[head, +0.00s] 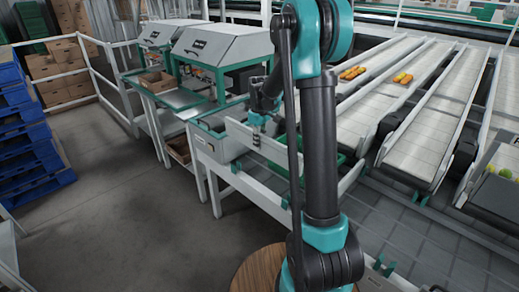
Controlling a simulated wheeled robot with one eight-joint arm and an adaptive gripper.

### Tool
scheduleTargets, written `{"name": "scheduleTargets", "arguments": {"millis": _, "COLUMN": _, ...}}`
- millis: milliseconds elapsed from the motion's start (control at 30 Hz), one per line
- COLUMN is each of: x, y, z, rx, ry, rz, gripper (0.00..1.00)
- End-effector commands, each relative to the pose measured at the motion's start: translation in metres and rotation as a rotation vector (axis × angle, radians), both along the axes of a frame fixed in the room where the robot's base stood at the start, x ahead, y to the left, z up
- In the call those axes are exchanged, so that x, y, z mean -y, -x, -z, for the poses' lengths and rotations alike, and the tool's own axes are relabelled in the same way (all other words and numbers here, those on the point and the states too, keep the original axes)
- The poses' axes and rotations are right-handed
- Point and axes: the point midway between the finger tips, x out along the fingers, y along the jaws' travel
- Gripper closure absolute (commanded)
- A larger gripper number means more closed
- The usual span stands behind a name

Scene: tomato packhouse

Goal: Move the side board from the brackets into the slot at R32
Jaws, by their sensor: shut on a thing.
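My gripper (256,138) points down near the middle of the head view, left of my upright arm links. It is shut on the top edge of a long, pale grey side board (238,132). The board stands on edge and slopes down to the right in the picture, its right part hidden behind my arm. It is over or close to the end of the packing bench; I cannot tell whether it touches anything below. No R32 label is readable, and I cannot make out the slot or the brackets clearly.
Several pale conveyor lanes (433,104) run at the right, some carrying orange and yellow produce (353,73). Grey-hooded machines (215,48) stand behind the bench. Blue pallets (28,145) are stacked at the left, near a white railing (92,77). The grey floor (120,215) between is clear.

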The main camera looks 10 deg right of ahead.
Motion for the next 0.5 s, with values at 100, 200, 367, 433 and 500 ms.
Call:
{"name": "scheduleTargets", "arguments": {"millis": 100, "x": 0.000, "y": 0.000, "z": -0.007, "rx": 0.000, "ry": 0.000, "rz": 0.000, "gripper": 1.00}}
{"name": "scheduleTargets", "arguments": {"millis": 200, "x": 0.000, "y": 0.000, "z": -0.012, "rx": 0.000, "ry": 0.000, "rz": 0.000, "gripper": 1.00}}
{"name": "scheduleTargets", "arguments": {"millis": 367, "x": 0.000, "y": 0.000, "z": -0.021, "rx": 0.000, "ry": 0.000, "rz": 0.000, "gripper": 1.00}}
{"name": "scheduleTargets", "arguments": {"millis": 433, "x": 0.000, "y": 0.000, "z": -0.025, "rx": 0.000, "ry": 0.000, "rz": 0.000, "gripper": 1.00}}
{"name": "scheduleTargets", "arguments": {"millis": 500, "x": 0.000, "y": 0.000, "z": -0.028, "rx": 0.000, "ry": 0.000, "rz": 0.000, "gripper": 1.00}}
